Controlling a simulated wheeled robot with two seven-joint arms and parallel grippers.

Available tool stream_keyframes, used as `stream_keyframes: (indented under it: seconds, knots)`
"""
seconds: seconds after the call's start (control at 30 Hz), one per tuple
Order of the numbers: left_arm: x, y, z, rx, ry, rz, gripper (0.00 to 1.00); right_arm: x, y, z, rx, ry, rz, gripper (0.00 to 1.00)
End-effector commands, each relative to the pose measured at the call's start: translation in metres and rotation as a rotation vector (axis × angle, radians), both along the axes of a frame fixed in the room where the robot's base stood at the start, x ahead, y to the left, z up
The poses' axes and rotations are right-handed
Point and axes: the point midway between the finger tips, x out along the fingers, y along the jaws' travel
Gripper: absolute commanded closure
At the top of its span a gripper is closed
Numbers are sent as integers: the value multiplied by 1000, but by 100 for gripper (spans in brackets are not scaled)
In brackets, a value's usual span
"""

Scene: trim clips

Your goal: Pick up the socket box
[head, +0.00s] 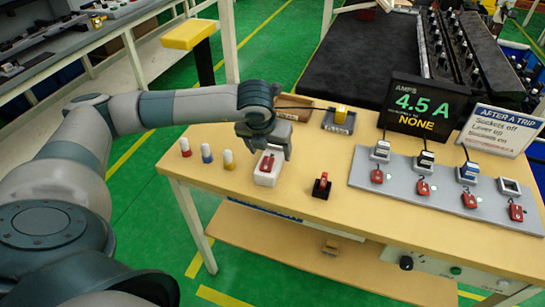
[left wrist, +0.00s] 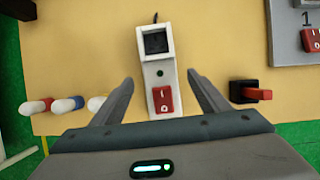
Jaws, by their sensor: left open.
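The socket box (head: 266,178) is a white block with a red rocker switch, on the wooden table near its front left. In the left wrist view my left gripper (left wrist: 160,80) is open, with one finger on each side of the box and visible gaps. My right gripper is not in view.
Left of the box stand small red, blue and yellow pegs with white tops (head: 207,153). To the right is a black base with a red lever (head: 322,186). Farther right are a grey socket panel (head: 400,190), an amps display (head: 425,104) and a sign (head: 498,130). A yellow block (head: 341,114) sits behind.

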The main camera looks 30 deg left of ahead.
Motion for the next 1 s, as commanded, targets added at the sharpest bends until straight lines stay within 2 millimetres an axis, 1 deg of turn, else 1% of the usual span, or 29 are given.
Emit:
stream_keyframes:
  seconds: [0.3, 0.47, 0.7, 0.83, 1.0]
  knots:
    - [0, 0, -1, 0, 0, 0, 31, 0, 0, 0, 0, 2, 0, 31]
    - [4, 1, -4, -1, 1, 1, 31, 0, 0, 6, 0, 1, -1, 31]
    - [17, 5, -25, 0, 3, 1, 31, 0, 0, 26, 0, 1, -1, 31]
    - [22, 6, -40, -1, 1, 1, 31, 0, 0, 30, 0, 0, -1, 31]
    - [24, 7, -47, -1, 0, 0, 31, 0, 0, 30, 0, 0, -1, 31]
